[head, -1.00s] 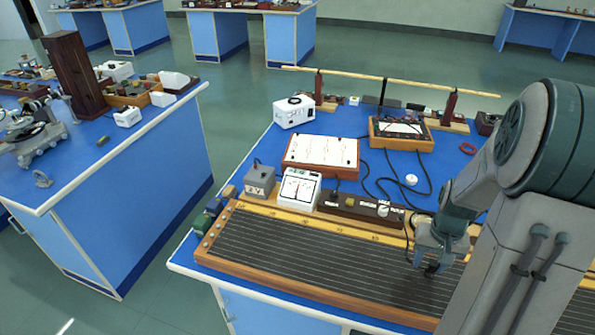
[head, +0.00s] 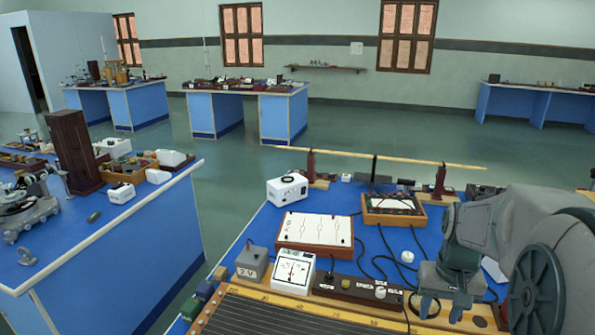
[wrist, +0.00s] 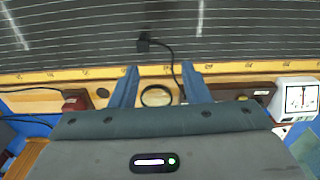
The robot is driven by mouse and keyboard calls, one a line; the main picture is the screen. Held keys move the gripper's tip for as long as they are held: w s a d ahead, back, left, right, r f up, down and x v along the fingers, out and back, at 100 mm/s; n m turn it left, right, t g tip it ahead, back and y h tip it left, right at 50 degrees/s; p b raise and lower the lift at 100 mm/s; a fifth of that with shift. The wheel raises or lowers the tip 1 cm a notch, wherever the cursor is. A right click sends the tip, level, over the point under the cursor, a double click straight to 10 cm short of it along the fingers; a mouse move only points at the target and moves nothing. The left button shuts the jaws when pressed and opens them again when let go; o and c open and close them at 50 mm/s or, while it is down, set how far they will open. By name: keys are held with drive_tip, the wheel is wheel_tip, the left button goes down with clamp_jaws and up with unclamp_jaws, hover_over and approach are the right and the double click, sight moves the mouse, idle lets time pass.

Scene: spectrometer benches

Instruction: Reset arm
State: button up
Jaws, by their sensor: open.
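My gripper (head: 438,305) is at the right of the head view, raised over the wired board (head: 265,315) at the bench's front edge. In the wrist view my gripper (wrist: 160,75) shows two blue fingers spread apart with nothing between them. A black ring (wrist: 157,96) and a black cable plug (wrist: 145,41) lie below and beyond the fingers. The fingers look clear of the board, though the exact height cannot be told.
Near my arm stand a white meter (head: 293,271), a grey 2 V box (head: 252,262), a white-topped board (head: 315,231) and a framed meter (head: 394,207). A long wooden rod (head: 385,158) spans the back. Loose black cables cross the bench. A floor aisle separates the left bench (head: 120,245).

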drive_tip(key=s+a+r+n+t, duration=0.2)
drive_tip(key=s+a, duration=0.8)
drive_tip(key=a, duration=0.2)
drive_tip(key=shift+s+a+r+n+t, duration=0.25)
drive_tip(key=shift+s+a+n+t, duration=0.1)
drive_tip(key=shift+s+n+t, duration=0.05)
drive_tip(key=shift+d, duration=0.1)
idle(2.1)
